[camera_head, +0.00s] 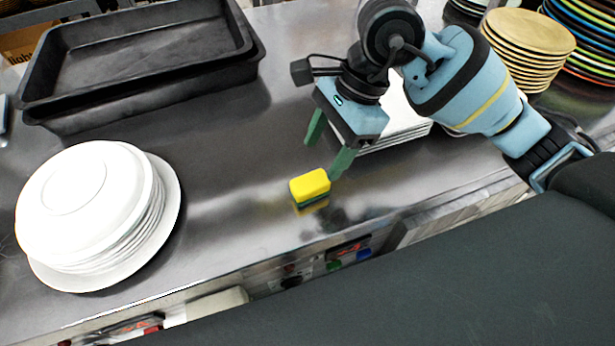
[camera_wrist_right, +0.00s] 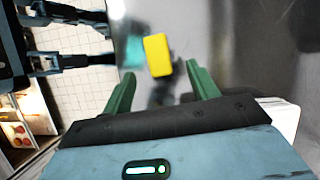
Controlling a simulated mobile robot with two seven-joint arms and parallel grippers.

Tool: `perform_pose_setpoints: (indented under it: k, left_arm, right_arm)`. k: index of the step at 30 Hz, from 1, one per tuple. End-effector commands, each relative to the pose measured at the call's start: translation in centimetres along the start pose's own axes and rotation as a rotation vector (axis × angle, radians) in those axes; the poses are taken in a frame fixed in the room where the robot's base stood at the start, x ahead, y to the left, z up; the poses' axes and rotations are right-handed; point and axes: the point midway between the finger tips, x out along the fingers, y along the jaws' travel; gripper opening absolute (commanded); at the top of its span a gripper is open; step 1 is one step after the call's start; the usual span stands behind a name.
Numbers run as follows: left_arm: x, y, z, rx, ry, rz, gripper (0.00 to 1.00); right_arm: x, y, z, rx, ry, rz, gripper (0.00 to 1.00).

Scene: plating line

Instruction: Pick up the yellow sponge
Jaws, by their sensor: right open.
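The yellow sponge (camera_head: 310,185) with a green underside lies on the steel counter (camera_head: 240,200), near its front edge. It also shows in the right wrist view (camera_wrist_right: 157,55), ahead of the fingertips and roughly between their lines. My right gripper (camera_head: 329,150) is open, with its green fingers pointing down just behind and above the sponge in the head view. In the right wrist view the two fingers (camera_wrist_right: 169,80) are apart with nothing between them. My left gripper is not clearly in view.
A stack of white plates (camera_head: 85,200) stands at the left. Dark nested trays (camera_head: 140,60) sit at the back left. White square plates (camera_head: 400,120) lie behind the right gripper. Wooden-coloured plates (camera_head: 530,40) are stacked at the back right. The counter left of the sponge is clear.

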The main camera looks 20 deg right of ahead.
Motion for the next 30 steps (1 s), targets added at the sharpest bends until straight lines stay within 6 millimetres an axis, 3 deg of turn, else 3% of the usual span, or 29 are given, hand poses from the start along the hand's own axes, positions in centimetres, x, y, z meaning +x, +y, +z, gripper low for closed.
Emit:
perform_pose_setpoints:
  k: [8,14,24,30]
  left_arm:
    - [-0.3,0.1,0.8,-0.002,-0.018,0.001,0.38]
    - [-0.2,0.0,-0.1,-0.001,0.0,0.0,0.38]
    - [-0.4,-0.1,-1.4,0.001,0.024,-0.002,0.38]
    - [-0.3,-0.1,-1.2,0.002,0.02,-0.002,0.38]
  right_arm:
    - [2.4,0.1,0.0,0.001,-0.002,0.003,0.59]
    - [3.1,0.1,0.1,0.001,-0.002,0.004,0.59]
    - [7.3,0.3,0.0,0.001,-0.002,0.003,0.59]
    - [7.7,0.3,0.0,0.0,-0.002,0.002,0.59]
